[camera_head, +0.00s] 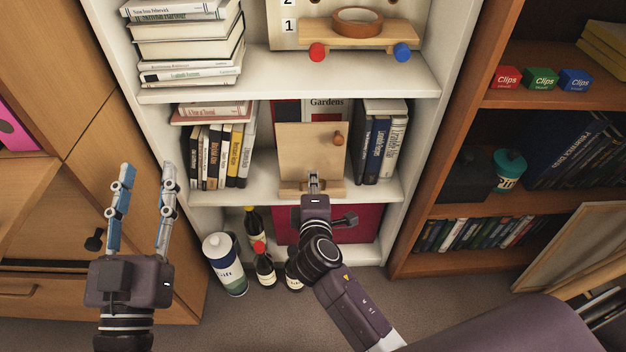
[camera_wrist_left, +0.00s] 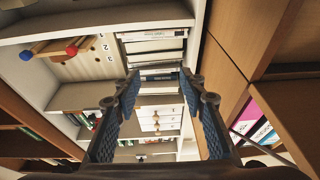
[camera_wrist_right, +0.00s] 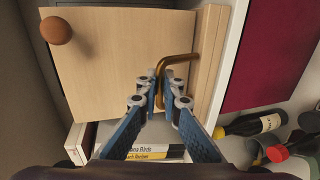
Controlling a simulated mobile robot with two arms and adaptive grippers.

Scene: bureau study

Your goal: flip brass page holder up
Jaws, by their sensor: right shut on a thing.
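The brass page holder (camera_wrist_right: 178,61) is a bent brass rod at the ledge of a wooden book stand (camera_wrist_right: 115,50). In the right wrist view my right gripper (camera_wrist_right: 160,88) is shut on the rod, with its fingertips in front of the board. In the head view the stand (camera_head: 303,150) is on the middle shelf, and my right gripper (camera_head: 314,180) reaches its lower edge and hides the holder. My left gripper (camera_head: 145,175) is open and empty, left of the white bookcase. Its fingers also show apart in the left wrist view (camera_wrist_left: 160,80).
Upright books (camera_head: 222,155) stand left of the stand, and more books (camera_head: 380,140) stand right of it. A round wooden knob (camera_wrist_right: 56,30) is on the board. Bottles (camera_head: 264,265) and a white-and-green canister (camera_head: 224,264) stand below. An upper shelf (camera_head: 300,75) overhangs the stand.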

